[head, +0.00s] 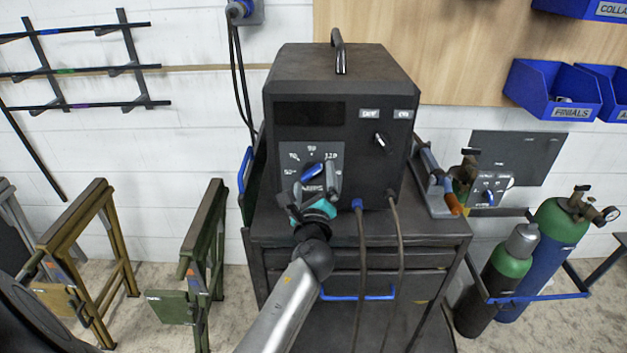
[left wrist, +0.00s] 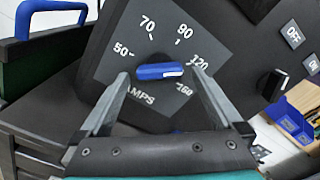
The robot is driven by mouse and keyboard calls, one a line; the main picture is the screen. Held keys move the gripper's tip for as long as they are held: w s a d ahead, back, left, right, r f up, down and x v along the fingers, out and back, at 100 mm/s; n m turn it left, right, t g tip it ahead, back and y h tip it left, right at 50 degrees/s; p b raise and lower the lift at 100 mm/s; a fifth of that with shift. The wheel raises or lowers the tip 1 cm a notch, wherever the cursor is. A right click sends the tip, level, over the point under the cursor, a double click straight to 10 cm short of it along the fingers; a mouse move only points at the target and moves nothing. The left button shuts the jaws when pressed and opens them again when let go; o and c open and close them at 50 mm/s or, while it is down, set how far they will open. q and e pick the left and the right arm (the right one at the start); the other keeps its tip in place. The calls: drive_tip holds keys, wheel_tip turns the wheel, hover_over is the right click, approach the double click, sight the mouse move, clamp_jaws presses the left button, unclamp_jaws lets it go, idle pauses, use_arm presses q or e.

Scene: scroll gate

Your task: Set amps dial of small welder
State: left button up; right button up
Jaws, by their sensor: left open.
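The small welder (head: 340,75) is a black box on a dark cart. Its amps dial (head: 313,172) is a blue bar knob on a grey plate marked 50, 70, 90, 120 and 160. In the left wrist view the dial (left wrist: 160,71) lies nearly level. The white mark at its right end faces between 120 and 160. My left gripper (head: 312,188) is in front of the plate. In the left wrist view my left gripper (left wrist: 161,78) is open, with one finger on each side of the dial; contact is not clear. My right gripper is not in view.
A black switch knob (head: 381,140) with OFF and ON labels is right of the dial. Two cables hang from the welder front over the cart (head: 430,240). A torch (head: 438,180) lies at the cart's right edge. Gas cylinders (head: 545,250) stand right, sawhorse-like stands (head: 205,250) left.

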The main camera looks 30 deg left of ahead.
use_arm(q)
drive_tip(key=shift+w+a, duration=0.1)
drive_tip(key=c, duration=1.4)
